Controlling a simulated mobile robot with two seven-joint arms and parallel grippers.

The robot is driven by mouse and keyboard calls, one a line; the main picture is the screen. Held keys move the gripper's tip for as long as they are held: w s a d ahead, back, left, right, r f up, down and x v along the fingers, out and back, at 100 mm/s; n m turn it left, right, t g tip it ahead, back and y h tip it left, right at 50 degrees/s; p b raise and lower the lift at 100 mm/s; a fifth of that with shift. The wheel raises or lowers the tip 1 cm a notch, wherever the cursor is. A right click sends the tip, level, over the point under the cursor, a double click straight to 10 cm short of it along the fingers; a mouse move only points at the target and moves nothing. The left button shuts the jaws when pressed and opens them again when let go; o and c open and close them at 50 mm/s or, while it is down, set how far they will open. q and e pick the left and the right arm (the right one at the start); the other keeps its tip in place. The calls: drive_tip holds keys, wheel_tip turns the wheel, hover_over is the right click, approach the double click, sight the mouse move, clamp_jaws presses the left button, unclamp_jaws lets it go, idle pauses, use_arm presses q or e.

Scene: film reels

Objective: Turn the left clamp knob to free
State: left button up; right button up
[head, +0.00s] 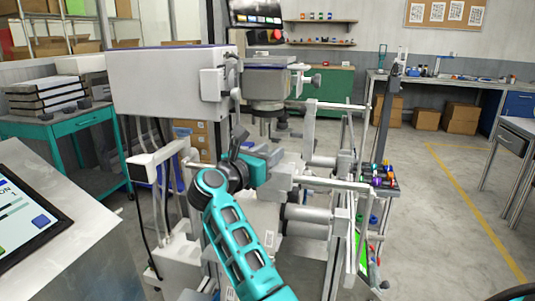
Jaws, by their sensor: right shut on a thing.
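My right arm comes up from the bottom middle. Its teal and dark gripper (279,172) is at the left end of a grey metal assembly (330,184) with horizontal rods. The gripper points right and is shut at a light grey block there. The left clamp knob appears to be between its fingers, but the fingers and block hide it, so its turn position cannot be told. My left gripper is not in view.
A white machine housing (168,80) stands at the upper left, with cables hanging below. A tilted screen (20,215) is at the lower left. A teal cart (70,128) stands behind it. A rack with coloured items (380,178) is right of the assembly. Open floor (430,230) lies further right.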

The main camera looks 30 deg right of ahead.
drive_tip(key=shift+w+a+r+n+t+y+p, duration=0.1)
drive_tip(key=shift+n+t+y+p, duration=0.6)
drive_tip(key=shift+n+t, duration=0.4)
drive_tip(key=shift+t+p, duration=0.5)
drive_tip(key=shift+t, duration=0.2)
drive_tip(key=shift+w+a+n+t+y+p, duration=0.1)
drive_tip(key=shift+w+n+t+y+p, duration=0.05)
drive_tip(key=shift+n+t+y+p, duration=0.75)
drive_tip(key=shift+n+p, duration=0.3)
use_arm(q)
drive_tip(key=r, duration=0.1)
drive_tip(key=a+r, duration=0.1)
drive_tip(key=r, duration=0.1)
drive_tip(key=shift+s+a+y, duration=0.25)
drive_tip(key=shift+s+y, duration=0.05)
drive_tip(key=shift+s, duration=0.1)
use_arm(e)
drive_tip(key=shift+t+y, duration=0.3)
drive_tip(key=o, duration=0.9)
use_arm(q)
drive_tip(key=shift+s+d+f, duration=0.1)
use_arm(e)
drive_tip(key=shift+o, duration=0.2)
drive_tip(key=shift+a, duration=0.1)
